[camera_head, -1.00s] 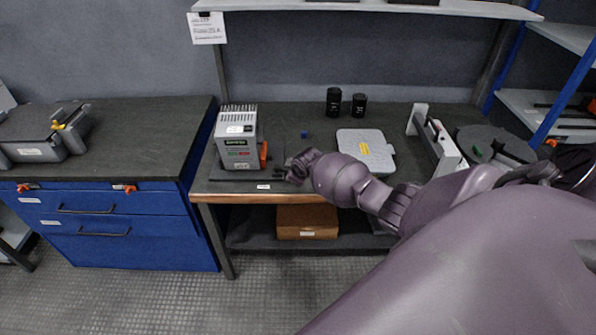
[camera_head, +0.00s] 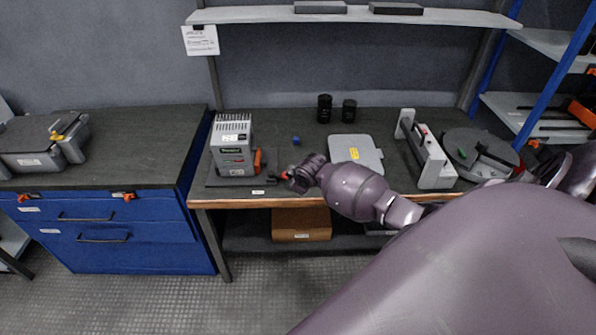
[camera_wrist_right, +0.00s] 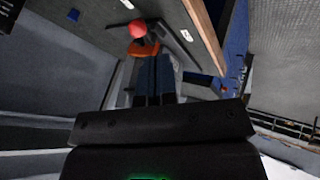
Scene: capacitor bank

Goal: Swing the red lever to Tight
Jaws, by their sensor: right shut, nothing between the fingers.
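A grey box-shaped unit (camera_head: 233,147) with a vented top stands on a dark base at the left end of the bench. An orange-red part (camera_head: 258,161) sits upright on its right side. A small red ball knob (camera_head: 284,175), seemingly the lever's end, shows just right of the base. My right gripper (camera_head: 291,178) is close beside the knob near the front edge. In the right wrist view the red knob (camera_wrist_right: 137,29) is just beyond my shut, empty fingers (camera_wrist_right: 157,62), with an orange part (camera_wrist_right: 147,50) behind them. Contact is unclear, and the lever's shaft is hidden. My left gripper is not in view.
A grey case (camera_head: 356,150) lies mid-bench, with two black cylinders (camera_head: 325,108) behind and a small blue cube (camera_head: 296,141) to its left. A white-grey fixture (camera_head: 428,155) and a round dark plate (camera_head: 480,150) are at right. A shelf (camera_head: 350,15) hangs above.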

